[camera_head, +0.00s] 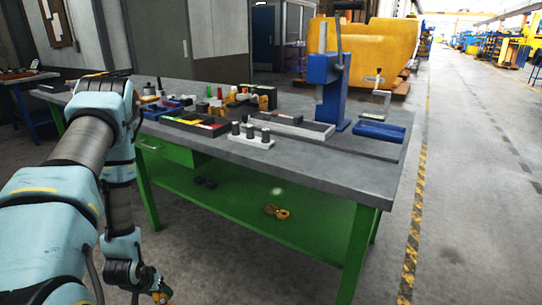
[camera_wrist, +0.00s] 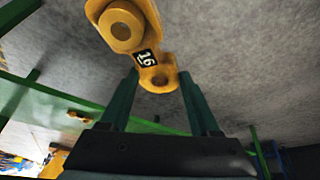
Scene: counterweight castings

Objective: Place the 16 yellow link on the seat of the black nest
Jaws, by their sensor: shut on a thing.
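My gripper (camera_wrist: 158,78) is shut on the yellow link (camera_wrist: 122,27), which bears a black label reading 16. The link has a large ringed end and a smaller end with a hole; the smaller end is between the two fingers. In the head view, my gripper (camera_head: 154,284) hangs low in front of the table, left of centre, with a bit of the yellow link (camera_head: 163,295) showing at its tip. I cannot pick out the black nest for certain; several dark trays and blocks stand on the tabletop.
The grey-topped table (camera_head: 335,165) has a green lower shelf (camera_head: 240,215). A blue press (camera_head: 328,85), a white base with dark pegs (camera_head: 250,140) and a blue tray (camera_head: 379,131) stand on top.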

